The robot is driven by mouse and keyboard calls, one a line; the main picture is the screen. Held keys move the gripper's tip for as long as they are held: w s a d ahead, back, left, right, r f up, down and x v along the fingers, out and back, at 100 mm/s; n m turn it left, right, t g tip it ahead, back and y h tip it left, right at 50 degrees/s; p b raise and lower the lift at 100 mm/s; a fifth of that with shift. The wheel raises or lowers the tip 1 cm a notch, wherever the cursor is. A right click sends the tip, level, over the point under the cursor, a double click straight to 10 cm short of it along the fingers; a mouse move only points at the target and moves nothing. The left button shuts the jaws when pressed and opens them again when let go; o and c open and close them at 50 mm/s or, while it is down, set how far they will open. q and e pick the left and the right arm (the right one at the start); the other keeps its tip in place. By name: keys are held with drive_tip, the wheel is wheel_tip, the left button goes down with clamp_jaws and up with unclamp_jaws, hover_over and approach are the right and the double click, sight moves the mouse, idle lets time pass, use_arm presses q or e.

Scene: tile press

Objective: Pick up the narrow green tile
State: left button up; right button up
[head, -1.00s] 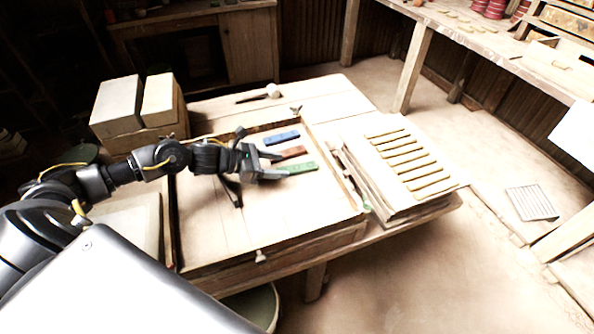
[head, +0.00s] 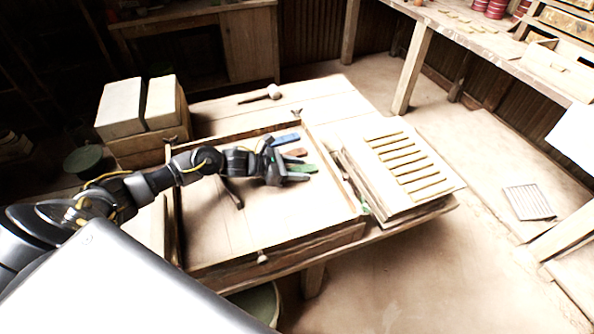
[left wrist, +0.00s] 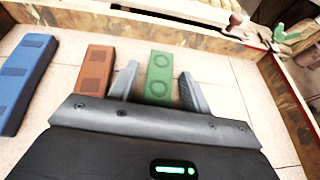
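The narrow green tile (head: 304,168) lies on the wooden tray, with a red-brown tile (head: 295,152) and a blue tile (head: 286,138) beyond it. My left gripper (head: 292,170) is open at the near end of the green tile. In the left wrist view, the green tile (left wrist: 158,76) with round marks lies between my two fingers, with a gap on each side. The left finger there is close beside the red-brown tile (left wrist: 94,70); the blue tile (left wrist: 22,80) is farther left. My right gripper is not in view.
The shallow tray (head: 284,252) has raised wooden rims. A slatted board (head: 385,200) stands just right of it. Pale blocks (head: 120,108) stand at the back left, and a mallet-like tool (head: 262,95) lies behind. The tray's front half is clear.

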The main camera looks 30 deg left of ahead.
sight(297, 170)
use_arm(q)
drive_tip(key=c, duration=0.9)
drive_tip(key=shift+r, duration=0.15)
drive_tip(key=shift+r+b, duration=0.25)
drive_tip(key=shift+b, duration=0.1)
wheel_tip(297, 170, up, 2)
drive_tip(key=shift+r+b, duration=0.15)
drive_tip(key=shift+b, duration=0.55)
drive_tip(key=s+a+r+b, duration=0.1)
drive_tip(key=s+r, duration=0.2)
drive_tip(key=s, duration=0.1)
drive_tip(key=s+a+r+b, duration=0.1)
drive_tip(key=s+r+b, duration=0.1)
drive_tip(key=s, duration=0.3)
drive_tip(key=s+a+r+b, duration=0.1)
drive_tip(key=s+r, duration=0.3)
drive_tip(key=r, duration=0.1)
drive_tip(key=shift+s+a, duration=0.2)
drive_tip(key=shift+s, duration=0.05)
